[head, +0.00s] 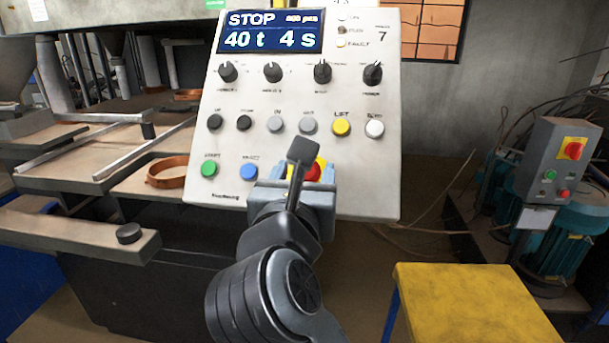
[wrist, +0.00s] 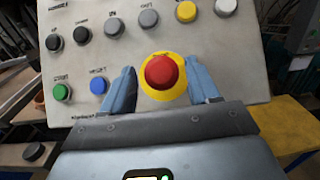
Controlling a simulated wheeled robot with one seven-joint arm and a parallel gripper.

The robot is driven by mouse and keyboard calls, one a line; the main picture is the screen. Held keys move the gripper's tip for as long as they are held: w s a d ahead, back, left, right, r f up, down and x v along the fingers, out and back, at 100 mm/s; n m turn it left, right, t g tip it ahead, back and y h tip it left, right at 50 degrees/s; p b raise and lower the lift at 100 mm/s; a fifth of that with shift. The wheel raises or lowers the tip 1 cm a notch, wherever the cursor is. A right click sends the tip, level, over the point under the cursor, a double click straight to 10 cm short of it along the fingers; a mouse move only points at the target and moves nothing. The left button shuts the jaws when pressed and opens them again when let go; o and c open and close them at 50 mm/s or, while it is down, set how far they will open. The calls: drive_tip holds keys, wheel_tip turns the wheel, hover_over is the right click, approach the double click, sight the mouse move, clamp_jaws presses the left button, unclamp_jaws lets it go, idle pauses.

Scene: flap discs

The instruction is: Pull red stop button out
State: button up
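The red stop button (wrist: 162,72) sits on a yellow round plate low on the grey control panel (head: 300,190). In the head view only part of the red button (head: 314,172) shows, the rest hidden behind my gripper. My gripper (wrist: 163,85) is open in the wrist view, with one blue-grey finger on each side of the button. Gaps show between the fingers and the red cap. In the head view my gripper (head: 300,185) is in front of the panel's lower edge. The panel display (head: 271,32) reads STOP, 40 t, 4 s.
A green button (head: 209,169) and a blue button (head: 249,171) sit left of the stop button. Rows of knobs and buttons are above. Another grey box with a red button (head: 573,150) stands at right, behind a yellow-topped table (head: 470,300).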

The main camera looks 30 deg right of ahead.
drive_tip(key=shift+o, duration=0.2)
drive_tip(key=b+v, duration=0.1)
drive_tip(key=v, duration=0.6)
drive_tip(key=shift+s+a, duration=0.2)
drive_tip(key=shift+s, duration=0.1)
drive_tip(key=s+d+f+n+t+h, duration=0.1)
drive_tip(key=s+d+f+n+t, duration=0.15)
drive_tip(key=s+d+n, duration=0.4)
drive_tip(key=s+d+f+n+t+h, duration=0.1)
drive_tip(key=s+d+n+t+h, duration=0.2)
drive_tip(key=s+n, duration=0.55)
drive_tip(key=s+a+f+n+g+y, duration=0.1)
drive_tip(key=s+f+n+y, duration=0.6)
drive_tip(key=n, duration=0.7)
drive_tip(key=s+a+f+n+g+y, duration=0.2)
drive_tip(key=s+f+n+g+y, duration=0.2)
drive_tip(key=s+f+n+y, duration=0.3)
drive_tip(key=s+f+n, duration=0.3)
drive_tip(key=n, duration=0.4)
drive_tip(key=shift+s+a+y, duration=0.2)
drive_tip(key=shift+a+y, duration=0.1)
drive_tip(key=shift+c, duration=0.2)
